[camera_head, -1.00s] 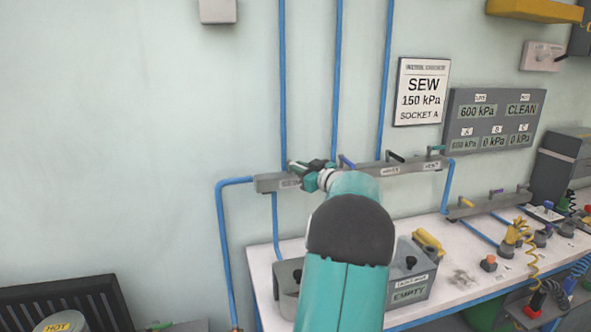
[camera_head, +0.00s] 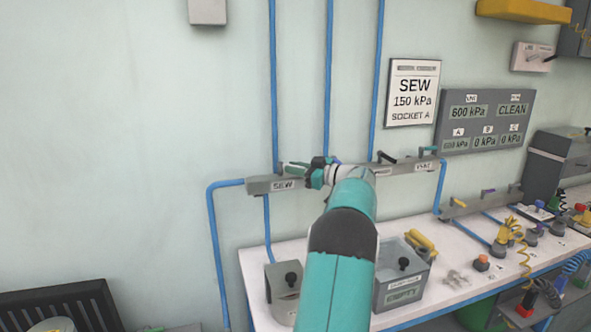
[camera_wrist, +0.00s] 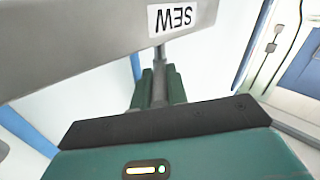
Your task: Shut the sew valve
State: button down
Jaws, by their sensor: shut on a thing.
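The sew valve sits at the left end of the grey wall manifold (camera_head: 398,168), by the SEW label (camera_head: 283,185). My gripper (camera_head: 298,172) is at this valve, just above and right of the label, and hides most of it in the head view. In the wrist view the SEW label (camera_wrist: 172,18) appears upside down. There, my gripper's green fingers (camera_wrist: 159,88) are shut around a grey valve lever (camera_wrist: 160,62) that reaches out from the manifold toward the palm.
Other valve levers, one black (camera_head: 386,157) and one green (camera_head: 428,149), are farther right on the manifold. Blue pipes (camera_head: 329,80) run up the wall. Below is a white bench (camera_head: 450,262) with a grey box marked EMPTY (camera_head: 403,296).

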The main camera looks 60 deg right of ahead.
jog(key=c, duration=1.4)
grip_release()
jog(key=shift+r, duration=0.15)
jog(key=shift+r, duration=0.35)
notch_tip(320, 180, up, 3)
jog(key=shift+a+f, duration=0.15)
jog(key=s+a+r, duration=0.2)
jog(key=a+r, duration=0.1)
jog(key=a, duration=0.1)
jog(key=s+a+r, duration=0.2)
jog(key=a+r, duration=0.1)
jog(key=a, duration=0.1)
jog(key=s+a+r, duration=0.2)
jog(key=a+r, duration=0.1)
jog(key=a, duration=0.1)
jog(key=shift+s+r, duration=0.2)
jog(key=shift+s, duration=0.1)
jog(key=shift+c, duration=0.4)
